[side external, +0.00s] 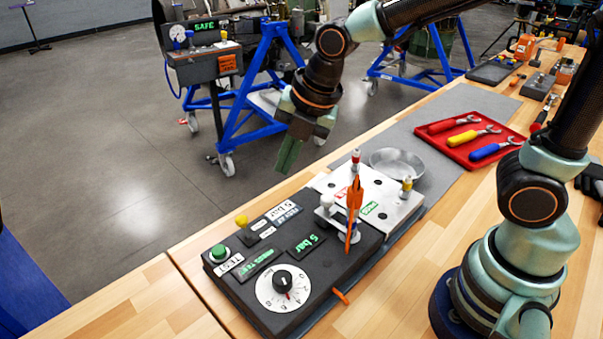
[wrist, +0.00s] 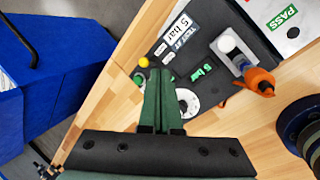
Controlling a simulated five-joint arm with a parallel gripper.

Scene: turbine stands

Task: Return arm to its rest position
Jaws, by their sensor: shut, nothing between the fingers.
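My gripper (side external: 290,153) hangs from my raised arm, above and behind the far edge of the bench in the side view. Its two green fingers are closed together and hold nothing. In the wrist view the shut gripper (wrist: 159,75) points at the black test panel (wrist: 190,25), covering part of it. In the side view the test panel (side external: 225,272) lies on the wooden bench, with a green button (side external: 219,252), a yellow knob (side external: 241,220) and a white dial (side external: 283,289). The gripper is apart from all of these.
Blue-framed stands (side external: 245,105) are on the floor beyond the bench.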

